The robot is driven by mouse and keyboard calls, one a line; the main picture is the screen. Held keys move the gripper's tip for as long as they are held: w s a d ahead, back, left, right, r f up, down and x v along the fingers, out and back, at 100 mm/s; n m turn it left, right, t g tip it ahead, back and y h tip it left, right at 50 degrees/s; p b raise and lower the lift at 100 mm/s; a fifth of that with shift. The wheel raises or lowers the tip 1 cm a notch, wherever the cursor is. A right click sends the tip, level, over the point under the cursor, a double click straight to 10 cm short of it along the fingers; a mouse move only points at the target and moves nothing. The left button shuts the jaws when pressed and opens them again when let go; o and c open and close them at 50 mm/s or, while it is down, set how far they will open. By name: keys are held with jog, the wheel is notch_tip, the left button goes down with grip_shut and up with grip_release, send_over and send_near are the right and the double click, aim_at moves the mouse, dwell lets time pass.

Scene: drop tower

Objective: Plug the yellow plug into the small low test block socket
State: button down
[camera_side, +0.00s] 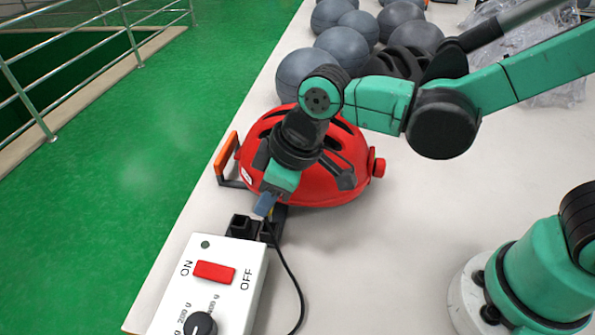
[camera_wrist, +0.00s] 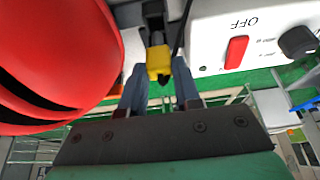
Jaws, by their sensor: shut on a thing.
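The yellow plug (camera_wrist: 159,62) is held between the blue-grey fingers of my gripper (camera_wrist: 160,88). In the side view my gripper (camera_side: 267,205) points down beside the red shell, and only a sliver of yellow shows at its fingertips. A black cable hangs from there and curls over the table. The low black test block (camera_side: 240,228), with square openings, stands just below my fingers, against the white box. The fingers hide part of the block. Dark parts lie just beyond the plug in the wrist view. I cannot tell whether the plug touches the socket.
The white box (camera_side: 250,262) with a red switch (camera_side: 214,271) and a black knob (camera_side: 200,324) stands at front left. Several grey balls (camera_side: 341,45) lie at the back. The table's right-centre is clear.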

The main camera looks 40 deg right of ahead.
aim_at(270, 212)
jog(key=shift+f, duration=0.4)
dwell(0.3)
jog(key=shift+f, duration=1.2)
jog(key=shift+f, duration=0.35)
jog(key=c, duration=0.5)
grip_release()
jog(key=shift+c, duration=0.2)
